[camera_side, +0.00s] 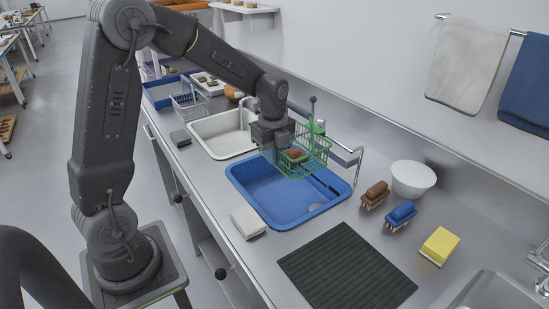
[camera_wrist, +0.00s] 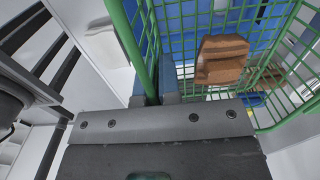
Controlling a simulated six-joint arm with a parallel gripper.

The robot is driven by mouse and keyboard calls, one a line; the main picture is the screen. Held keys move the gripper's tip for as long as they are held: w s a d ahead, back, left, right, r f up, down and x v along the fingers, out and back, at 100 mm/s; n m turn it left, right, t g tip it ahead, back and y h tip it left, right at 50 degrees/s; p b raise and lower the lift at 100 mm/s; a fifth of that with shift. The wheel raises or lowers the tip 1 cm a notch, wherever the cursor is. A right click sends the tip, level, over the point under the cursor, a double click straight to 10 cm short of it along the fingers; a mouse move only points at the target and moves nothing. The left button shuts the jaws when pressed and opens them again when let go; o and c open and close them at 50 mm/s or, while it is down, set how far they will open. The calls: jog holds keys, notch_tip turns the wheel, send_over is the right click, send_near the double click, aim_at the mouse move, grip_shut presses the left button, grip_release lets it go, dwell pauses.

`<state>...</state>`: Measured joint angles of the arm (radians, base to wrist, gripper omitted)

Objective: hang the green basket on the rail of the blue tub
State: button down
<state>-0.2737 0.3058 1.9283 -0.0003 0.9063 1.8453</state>
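The green wire basket (camera_side: 318,150) hangs in the air over the back part of the blue tub (camera_side: 240,189), with a brown sherd (camera_side: 294,155) inside. My gripper (camera_side: 283,147) is at its left side. In the wrist view the basket (camera_wrist: 118,28) has a green bar running down between my gripper's fingertips (camera_wrist: 154,92), which look closed on it. The brown sherd (camera_wrist: 222,58) also shows there through the mesh. The metal rail (camera_side: 345,151) runs along the tub's back right side, partly behind the basket. Whether the basket touches the rail cannot be told.
A white tub (camera_side: 222,143) stands left of the blue one, with a wire basket (camera_side: 188,104) beyond. Brushes (camera_side: 375,194) (camera_side: 400,214), a white bowl (camera_side: 413,178) and a yellow sponge (camera_side: 440,245) lie right. A black mat (camera_side: 345,268) and white block (camera_side: 248,222) are in front.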

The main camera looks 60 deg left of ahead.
aim_at(293, 149)
jog(key=shift+w+f, duration=0.15)
jog(key=shift+w, duration=0.9)
jog(key=shift+w+f, duration=0.2)
jog(key=shift+w, duration=0.8)
jog(key=shift+w+f, duration=0.15)
jog(key=shift+w, duration=0.9)
jog(key=shift+s+f, duration=0.1)
jog(key=shift+f, duration=1.35)
jog(key=c, duration=1.2)
grip_release()
jog(key=shift+c, duration=0.2)
